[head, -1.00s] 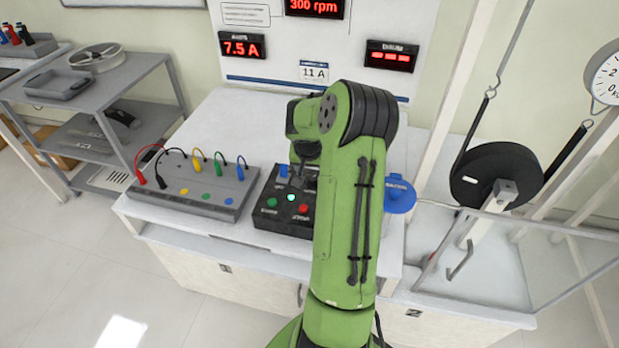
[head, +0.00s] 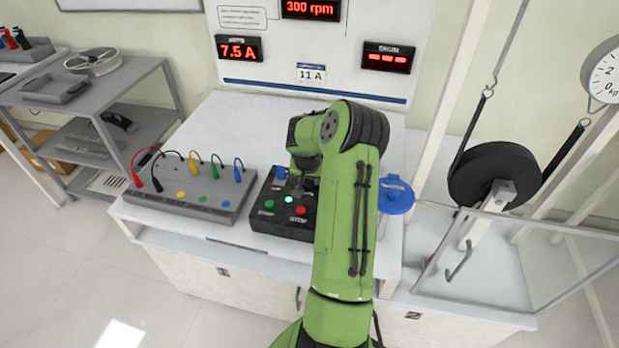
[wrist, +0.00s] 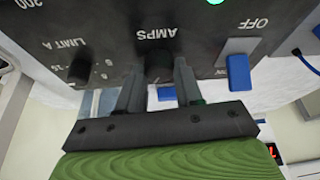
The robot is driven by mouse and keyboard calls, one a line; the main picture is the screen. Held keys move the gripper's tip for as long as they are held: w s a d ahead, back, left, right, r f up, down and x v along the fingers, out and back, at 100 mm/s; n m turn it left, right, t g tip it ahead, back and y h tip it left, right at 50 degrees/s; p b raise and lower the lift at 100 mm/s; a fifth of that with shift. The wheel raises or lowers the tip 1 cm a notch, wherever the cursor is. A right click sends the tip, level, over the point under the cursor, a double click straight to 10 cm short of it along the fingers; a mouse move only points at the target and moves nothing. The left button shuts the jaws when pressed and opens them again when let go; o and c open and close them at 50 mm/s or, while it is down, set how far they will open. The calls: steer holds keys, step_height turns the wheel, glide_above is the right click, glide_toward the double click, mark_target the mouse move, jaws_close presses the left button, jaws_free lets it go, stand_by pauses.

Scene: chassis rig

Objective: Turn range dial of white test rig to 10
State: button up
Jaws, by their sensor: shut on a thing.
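The white test rig (head: 280,98) has a back panel showing 7.5 A, 300 rpm and an 11 A label. A black control box (head: 268,222) sits on its bench. In the wrist view the box appears upside down, with a black AMPS dial (wrist: 158,66) and a LIMIT A knob (wrist: 80,68) beside it. My gripper (wrist: 158,82) has its fingers on either side of the AMPS dial and is shut on it. The dial's pointer and scale are hard to read. In the head view my arm hides the gripper tips and the dial.
A blue OFF switch (wrist: 238,70) sits close to the fingers. A grey terminal box (head: 190,190) with several coloured leads lies to the left. A blue-lidded thing (head: 396,193) stands right of my arm. Farther right are a weight hanger (head: 495,175) and clear-walled frame.

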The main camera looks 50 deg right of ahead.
steer(key=shift+n, duration=0.3)
steer(key=n+y, duration=0.1)
steer(key=n, duration=0.1)
steer(key=n+t+b, duration=0.1)
steer(key=n, duration=0.2)
steer(key=shift+s+d+t+y, duration=0.1)
steer(key=shift+d+t+y, duration=0.05)
steer(key=shift+t+y, duration=0.2)
steer(key=n+y, duration=0.1)
steer(key=n, duration=0.2)
steer(key=n+y, duration=0.1)
steer(key=n, duration=0.2)
steer(key=shift+d+b, duration=0.1)
steer(key=shift+b, duration=0.2)
steer(key=shift+n+t+y, duration=0.25)
steer(key=shift+n, duration=0.05)
steer(key=o, duration=1)
steer(key=p+v, duration=0.2)
steer(key=v, duration=1.3)
steer(key=shift+r+p, duration=0.35)
